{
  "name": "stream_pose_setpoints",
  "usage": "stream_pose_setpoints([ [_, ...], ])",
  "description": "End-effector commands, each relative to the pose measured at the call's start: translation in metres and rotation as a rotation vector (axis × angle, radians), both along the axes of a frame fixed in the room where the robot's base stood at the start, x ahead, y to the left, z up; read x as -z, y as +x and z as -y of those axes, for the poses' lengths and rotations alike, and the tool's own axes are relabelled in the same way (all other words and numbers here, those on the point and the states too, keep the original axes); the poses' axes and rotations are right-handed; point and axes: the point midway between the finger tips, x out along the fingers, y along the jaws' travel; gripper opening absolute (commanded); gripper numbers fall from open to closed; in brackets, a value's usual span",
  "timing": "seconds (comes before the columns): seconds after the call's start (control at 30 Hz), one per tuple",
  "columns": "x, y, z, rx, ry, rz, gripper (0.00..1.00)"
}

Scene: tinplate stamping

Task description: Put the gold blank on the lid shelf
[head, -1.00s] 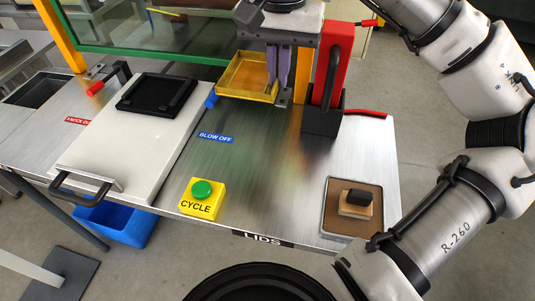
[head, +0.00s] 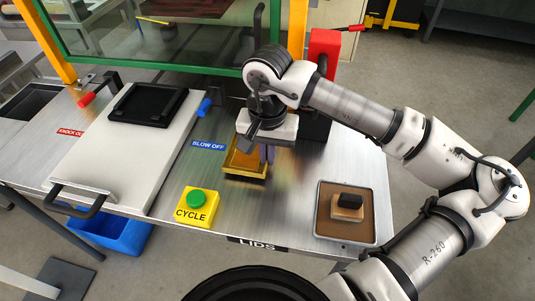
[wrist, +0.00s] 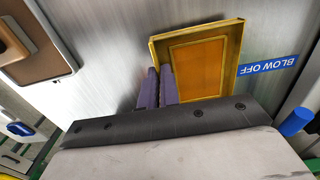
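The gold blank (head: 247,164) is a shallow, square gold piece with a raised rim. It is over the steel bench just right of the BLOW OFF label. My gripper (head: 267,153) has its purple fingers closed on one rim of it. In the wrist view, the fingers (wrist: 162,88) sit either side of the left wall of the blank (wrist: 198,65). I cannot tell whether the blank touches the bench. A LIDS label (head: 257,243) is on the bench's front edge; no separate lid shelf can be made out.
A yellow box with a green CYCLE button (head: 197,200) stands at the front. A brown-topped tray (head: 325,225) with a dark-handled block (head: 347,205) is at the right. A white slide plate (head: 125,155) with a black frame lies left. A red post (head: 323,50) stands behind my gripper.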

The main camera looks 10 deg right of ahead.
Motion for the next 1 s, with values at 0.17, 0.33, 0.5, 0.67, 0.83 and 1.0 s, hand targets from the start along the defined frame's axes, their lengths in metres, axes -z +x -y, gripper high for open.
stream_pose_setpoints([
  [0.17,0.012,0.0,0.0,0.0,0.002,0.001,0.0],
  [0.33,0.012,0.0,0.0,0.0,0.001,0.001,0.0],
  [0.5,0.016,0.0,0.0,0.0,0.001,0.001,0.0],
  [0.67,0.015,0.0,0.0,-0.001,0.001,0.001,0.18],
  [0.83,0.015,0.0,0.0,-0.001,0.001,0.0,0.25],
  [1.0,0.014,0.0,0.0,-0.001,0.001,0.0,0.25],
])
